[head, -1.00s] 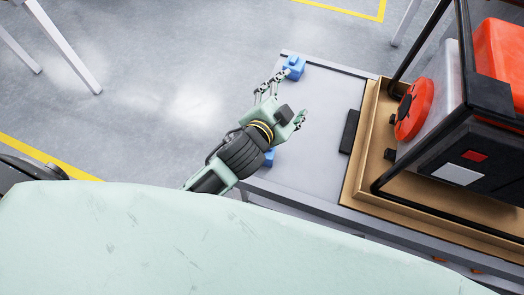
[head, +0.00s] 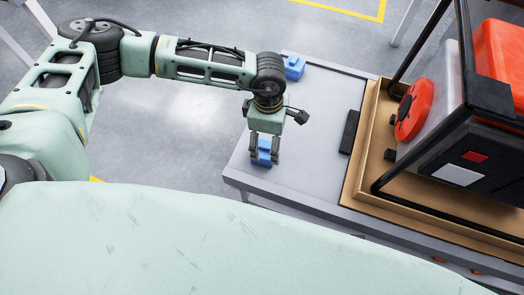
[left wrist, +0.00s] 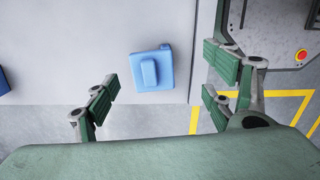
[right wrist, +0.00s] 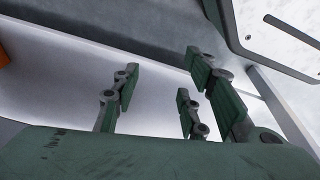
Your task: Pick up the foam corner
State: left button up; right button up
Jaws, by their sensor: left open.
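A blue foam corner (head: 264,147) lies on the grey table near its front left edge. My left gripper (head: 264,161) points down over it, open, with its fingers on both sides of the foam corner in the head view. In the left wrist view the foam corner (left wrist: 151,71) shows as a blue block with a raised middle, lying beyond the spread fingers, not gripped. A second blue foam corner (head: 294,67) sits at the table's far left corner. My right gripper (right wrist: 158,92) shows only in the right wrist view, with its fingers apart and nothing between them.
The grey table (head: 315,110) is mostly clear between the two foam corners. A black flat piece (head: 349,131) lies beside a cardboard tray (head: 355,186). The tray holds a black-framed machine with a red cap (head: 413,109). An orange thing (right wrist: 3,54) shows at the right wrist view's edge.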

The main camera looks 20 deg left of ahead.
aim_at(264, 146)
pick_arm(q)
jog(key=shift+w+a+f+y, duration=0.35)
jog(key=shift+a+f, duration=0.25)
jog(key=shift+a, duration=0.25)
jog(key=f, duration=0.3)
jog(key=f+b, duration=0.1)
jog(key=f, duration=0.1)
jog(key=shift+w+a+f, duration=0.2)
jog(key=shift+w+f, duration=0.05)
jog(key=shift+f, duration=0.55)
jog(key=c, duration=1.2)
jog(key=shift+o, duration=0.2)
pick_arm(e)
jog(key=r, duration=0.1)
jog(key=w+r, duration=0.1)
jog(key=r, duration=0.1)
jog(key=shift+a+r, duration=0.1)
jog(key=shift+r, duration=0.1)
pick_arm(q)
jog(key=shift+r, duration=0.2)
